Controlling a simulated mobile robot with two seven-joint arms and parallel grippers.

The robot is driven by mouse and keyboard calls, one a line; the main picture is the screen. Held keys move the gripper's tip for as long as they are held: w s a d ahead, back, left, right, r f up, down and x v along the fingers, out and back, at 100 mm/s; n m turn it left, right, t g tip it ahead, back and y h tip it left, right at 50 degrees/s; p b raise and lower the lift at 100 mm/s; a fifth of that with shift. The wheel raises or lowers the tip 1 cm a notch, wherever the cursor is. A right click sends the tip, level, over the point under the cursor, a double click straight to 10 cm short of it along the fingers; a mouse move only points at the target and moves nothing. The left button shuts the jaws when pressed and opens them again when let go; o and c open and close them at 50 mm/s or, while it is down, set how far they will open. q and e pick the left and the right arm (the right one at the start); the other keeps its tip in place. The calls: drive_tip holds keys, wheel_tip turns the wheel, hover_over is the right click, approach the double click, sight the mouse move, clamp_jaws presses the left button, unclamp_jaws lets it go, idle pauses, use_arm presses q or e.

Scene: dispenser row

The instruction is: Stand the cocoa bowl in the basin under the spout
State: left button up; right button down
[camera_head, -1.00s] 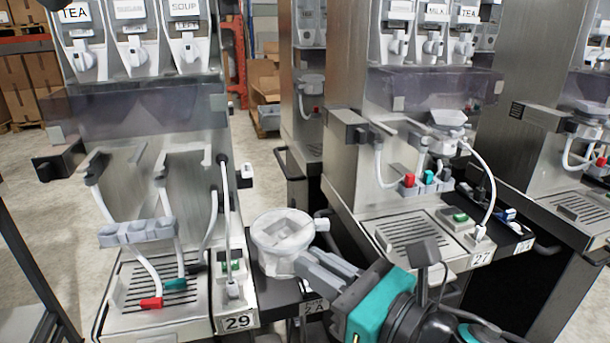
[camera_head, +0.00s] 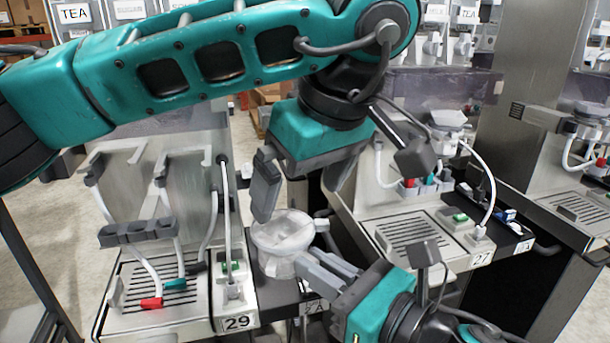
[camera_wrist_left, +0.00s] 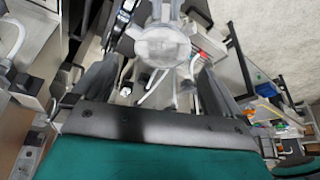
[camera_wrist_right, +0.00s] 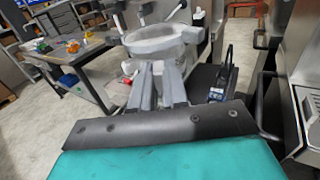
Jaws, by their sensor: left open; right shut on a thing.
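A pale grey-white round bowl (camera_head: 283,234) with a short side stub is held level between the two nearest machines; no cocoa label is legible on it. My right gripper (camera_head: 315,262) is shut on its near right side, and the right wrist view shows the bowl (camera_wrist_right: 158,38) beyond the closed fingers (camera_wrist_right: 158,72). My left gripper (camera_head: 300,197) is open above the bowl, its fingers pointing down and apart from it. The left wrist view shows the bowl (camera_wrist_left: 163,46) ahead between the spread fingers. I cannot tell which spout and basin are the cocoa ones.
Machine 29's grated tray (camera_head: 170,318), with hoses and a grey holder bar (camera_head: 135,232), stands left. Machine 27's grated tray (camera_head: 408,232) stands right, with a funnel-like bowl (camera_head: 448,118) above. My left arm covers much of the upper left view.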

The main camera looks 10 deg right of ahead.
sight(284, 236)
use_arm(q)
drive_tip(key=x, duration=1.1)
drive_tip(key=shift+s+d, duration=0.1)
drive_tip(key=c, duration=0.8)
drive_tip(key=shift+c, duration=0.2)
use_arm(e)
drive_tip(key=c, duration=1.1)
unclamp_jaws()
drive_tip(key=shift+o, duration=0.2)
drive_tip(key=shift+f, duration=0.1)
